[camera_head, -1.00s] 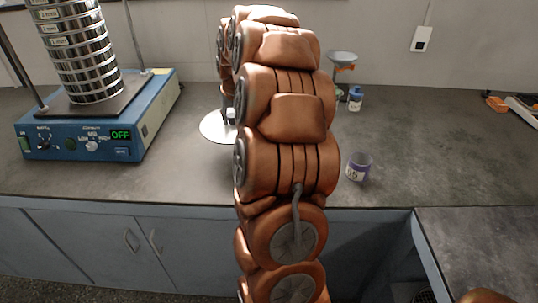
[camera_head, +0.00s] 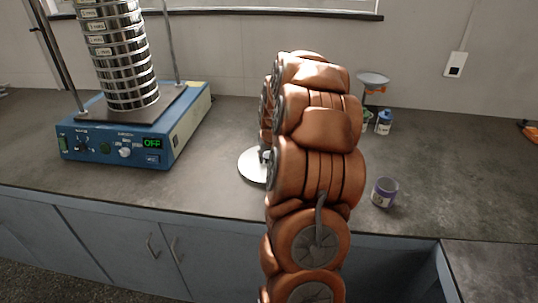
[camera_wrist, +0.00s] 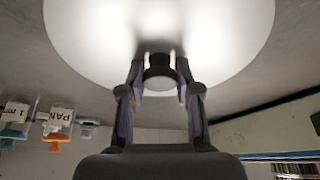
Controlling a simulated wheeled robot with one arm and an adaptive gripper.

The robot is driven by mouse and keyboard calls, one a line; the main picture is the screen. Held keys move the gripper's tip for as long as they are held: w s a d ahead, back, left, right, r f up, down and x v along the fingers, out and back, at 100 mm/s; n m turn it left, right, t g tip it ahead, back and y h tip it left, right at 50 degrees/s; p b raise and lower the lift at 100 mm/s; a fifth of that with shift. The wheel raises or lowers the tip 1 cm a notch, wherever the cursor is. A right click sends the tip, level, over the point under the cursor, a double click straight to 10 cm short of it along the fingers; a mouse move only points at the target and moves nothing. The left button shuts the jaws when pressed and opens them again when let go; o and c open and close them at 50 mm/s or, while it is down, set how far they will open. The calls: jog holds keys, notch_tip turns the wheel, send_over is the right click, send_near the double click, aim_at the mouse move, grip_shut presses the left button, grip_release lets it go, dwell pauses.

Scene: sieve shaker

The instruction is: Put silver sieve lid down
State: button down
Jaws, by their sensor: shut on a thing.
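The silver sieve lid is a flat round disc. In the head view the lid (camera_head: 252,168) shows at the left of my arm, over the bench top, its right part hidden by the arm. In the wrist view the lid (camera_wrist: 90,40) fills the top, bright and shiny, with a dark knob (camera_wrist: 159,72) at its centre. My gripper (camera_wrist: 160,88) is shut on that knob, one finger on each side. In the head view the gripper is mostly hidden by my arm. I cannot tell whether the lid touches the bench.
A blue sieve shaker (camera_head: 110,145) with a stack of sieves (camera_head: 125,60) stands at left, its display reading OFF. A purple cup (camera_head: 384,192), a blue-capped bottle (camera_head: 384,122) and a funnel on a stand (camera_head: 373,80) stand at right. Bench around the lid looks clear.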

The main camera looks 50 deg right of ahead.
jog(key=shift+f, duration=0.15)
jog(key=c, duration=0.8)
grip_release()
